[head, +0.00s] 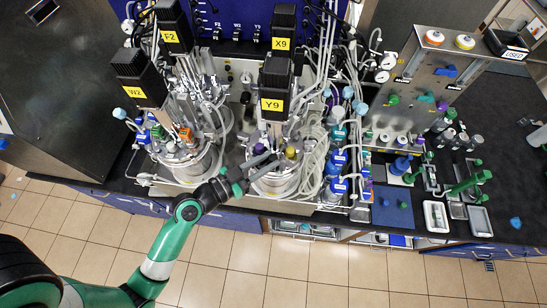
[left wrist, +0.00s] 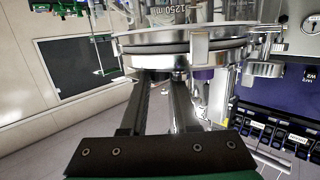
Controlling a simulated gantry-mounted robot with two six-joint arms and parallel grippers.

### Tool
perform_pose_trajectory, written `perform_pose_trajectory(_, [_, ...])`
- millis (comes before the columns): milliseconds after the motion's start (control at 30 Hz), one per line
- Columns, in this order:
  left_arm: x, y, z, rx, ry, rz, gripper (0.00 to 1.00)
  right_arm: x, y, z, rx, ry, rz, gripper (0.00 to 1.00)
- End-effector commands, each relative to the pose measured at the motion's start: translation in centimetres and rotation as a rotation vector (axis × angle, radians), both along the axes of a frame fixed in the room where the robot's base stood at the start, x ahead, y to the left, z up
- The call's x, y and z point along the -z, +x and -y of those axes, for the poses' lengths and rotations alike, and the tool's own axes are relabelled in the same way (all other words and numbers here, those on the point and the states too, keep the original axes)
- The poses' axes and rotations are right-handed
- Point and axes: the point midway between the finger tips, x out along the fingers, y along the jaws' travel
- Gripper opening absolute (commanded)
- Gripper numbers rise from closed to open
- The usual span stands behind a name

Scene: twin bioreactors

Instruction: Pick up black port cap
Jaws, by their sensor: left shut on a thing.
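My left gripper (head: 268,160) reaches in from the lower left to the lid of the right-hand bioreactor (head: 272,184), the one under the Y9 label. In the left wrist view its two long dark fingers (left wrist: 172,82) run up to the edge of the round metal lid (left wrist: 190,48). The jaws are shut on a small dark thing at the fingertips, which I take to be the black port cap; it is mostly hidden by the fingers and the lid. I cannot tell whether the cap is still seated on its port. My right gripper is not in view.
A second bioreactor (head: 182,160) stands to the left. Tall dark motors, such as the Y9 one (head: 273,88), and tubes crowd the lids. Blue-capped bottles (head: 339,160) stand just right. A yellow cap (head: 290,153) sits close to my fingers. The tiled floor in front is clear.

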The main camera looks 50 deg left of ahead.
Motion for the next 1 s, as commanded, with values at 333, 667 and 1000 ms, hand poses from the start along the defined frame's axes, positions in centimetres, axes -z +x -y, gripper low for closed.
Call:
perform_pose_trajectory(333, [-0.3, 0.0, 0.0, 0.000, 0.001, 0.002, 0.00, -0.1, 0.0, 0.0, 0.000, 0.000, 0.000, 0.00])
perform_pose_trajectory(667, [-4.9, 0.1, 1.3, 0.008, 0.004, 0.001, 0.00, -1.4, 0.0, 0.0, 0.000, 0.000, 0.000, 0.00])
perform_pose_trajectory(1000, [-10.7, 0.8, 8.9, 0.018, 0.003, 0.005, 0.00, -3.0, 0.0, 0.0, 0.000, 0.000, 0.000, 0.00])
